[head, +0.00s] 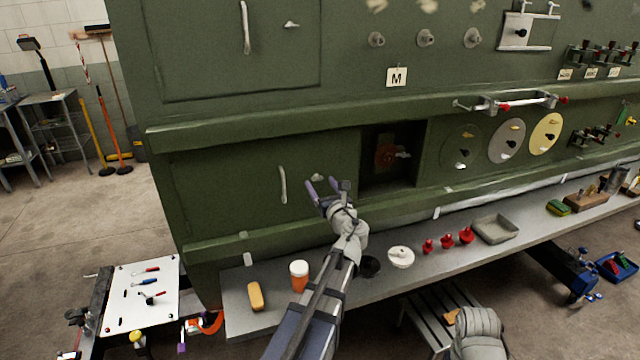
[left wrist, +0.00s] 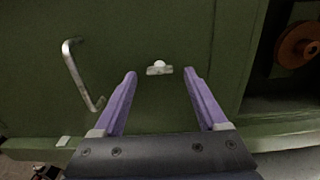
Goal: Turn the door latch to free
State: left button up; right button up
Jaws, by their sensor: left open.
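The door latch (left wrist: 159,69) is a small pale metal turn-piece on the green lower door (head: 230,190). In the left wrist view it sits between and just beyond my fingertips, with its bar lying about level. The latch also shows in the head view (head: 317,178), just above my fingers. The door's curved handle (left wrist: 82,76) is to the left of the latch. My left gripper (head: 323,188) is open, its two purple fingers pointing at the door, with nothing between them. It seems apart from the latch. My right gripper does not show clearly.
Right of the door is a dark opening with a red-brown round part (head: 386,156). Below runs a grey shelf (head: 330,315) with an orange-and-white jar (head: 299,276), a yellow block (head: 255,296), red knobs and a grey tray (head: 495,229). A green ledge juts out above the door.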

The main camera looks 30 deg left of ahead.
pick_arm(q)
jog(key=shift+x, duration=0.8)
grip_shut()
